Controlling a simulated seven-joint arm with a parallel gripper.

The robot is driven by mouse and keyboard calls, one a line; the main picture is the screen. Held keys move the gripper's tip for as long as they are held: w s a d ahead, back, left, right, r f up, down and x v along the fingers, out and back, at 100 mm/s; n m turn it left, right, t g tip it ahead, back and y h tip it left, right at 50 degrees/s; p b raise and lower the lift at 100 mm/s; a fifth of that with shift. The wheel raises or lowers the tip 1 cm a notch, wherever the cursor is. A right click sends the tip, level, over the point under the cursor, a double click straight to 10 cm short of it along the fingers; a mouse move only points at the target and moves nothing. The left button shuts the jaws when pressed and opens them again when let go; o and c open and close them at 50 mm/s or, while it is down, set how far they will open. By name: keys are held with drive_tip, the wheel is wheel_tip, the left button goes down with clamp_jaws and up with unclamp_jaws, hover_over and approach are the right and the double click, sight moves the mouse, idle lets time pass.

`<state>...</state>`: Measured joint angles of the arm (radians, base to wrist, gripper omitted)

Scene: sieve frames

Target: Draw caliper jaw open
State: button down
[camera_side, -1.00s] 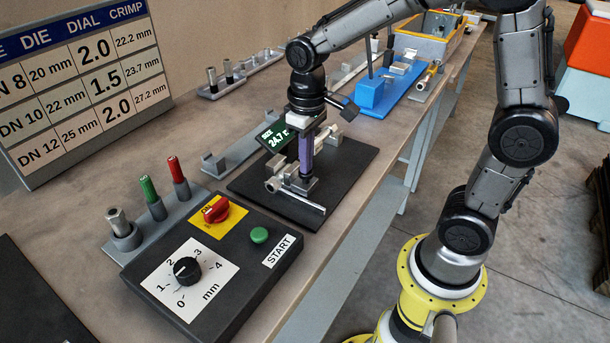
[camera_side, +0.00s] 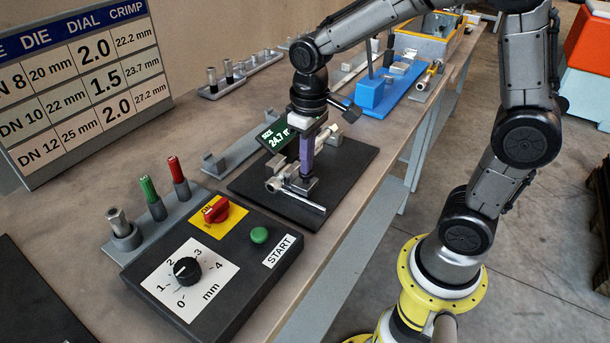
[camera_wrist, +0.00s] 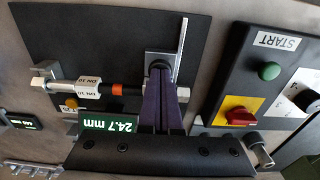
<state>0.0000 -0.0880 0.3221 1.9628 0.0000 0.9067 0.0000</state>
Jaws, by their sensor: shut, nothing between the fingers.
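The caliper (camera_side: 312,206) lies on a black mat, with a long steel jaw bar that also shows in the wrist view (camera_wrist: 183,45). Its grey sliding block (camera_wrist: 150,58) carries a dark round knob, partly hidden by my fingers. My gripper (camera_side: 305,178) points down at this block with its purple fingers shut and empty. In the wrist view the fingertips (camera_wrist: 160,76) are at the knob; whether they touch it I cannot tell. The green display (camera_wrist: 108,123) reads 24.7 mm. A hose piece labelled DN 10 (camera_wrist: 88,88), with an orange band, lies beside the block.
A control box (camera_side: 215,262) with dial, red switch and green button stands close in front of the mat. A holder with green and red handled tools (camera_side: 150,195) is to its left. A blue fixture (camera_side: 385,95) stands behind. The bench's right edge is near the mat.

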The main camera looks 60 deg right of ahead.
drive_tip(key=shift+g, duration=0.3)
drive_tip(key=shift+s+f, duration=0.3)
drive_tip(key=shift+s, duration=0.4)
drive_tip(key=shift+s+f, duration=0.3)
drive_tip(key=shift+s, duration=0.35)
drive_tip(key=shift+s+f, duration=0.3)
drive_tip(key=shift+s, duration=0.4)
wheel_tip(320, 180, up, 8)
drive_tip(key=shift+w+f, duration=0.25)
drive_tip(key=s+r+t, duration=0.2)
drive_tip(key=s+t, duration=0.3)
drive_tip(key=s, duration=0.6)
drive_tip(key=shift+s+r+t, duration=0.2)
drive_tip(key=shift+t, duration=0.2)
